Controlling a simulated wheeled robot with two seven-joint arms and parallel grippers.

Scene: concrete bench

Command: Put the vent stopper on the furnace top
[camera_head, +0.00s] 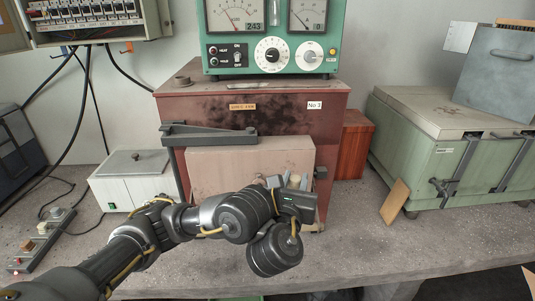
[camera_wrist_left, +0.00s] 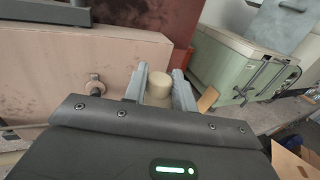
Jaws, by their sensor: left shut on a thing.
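The furnace (camera_head: 222,108) is a rust-brown box labelled "No 3" at the back middle, with a pale pinkish door block (camera_head: 235,165) on its front. My left gripper (camera_head: 294,181) is in front of the door's right side, below the furnace top. In the left wrist view its two grey fingers (camera_wrist_left: 159,88) are shut on a cream, round vent stopper (camera_wrist_left: 159,92). The stopper is small and partly hidden by the fingers in the head view. My right gripper is not in view.
A dark bar latch (camera_head: 210,134) crosses the door's upper left. A white box (camera_head: 132,180) stands left, a green chest (camera_head: 440,130) right. The front bench (camera_head: 380,240) is mostly clear.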

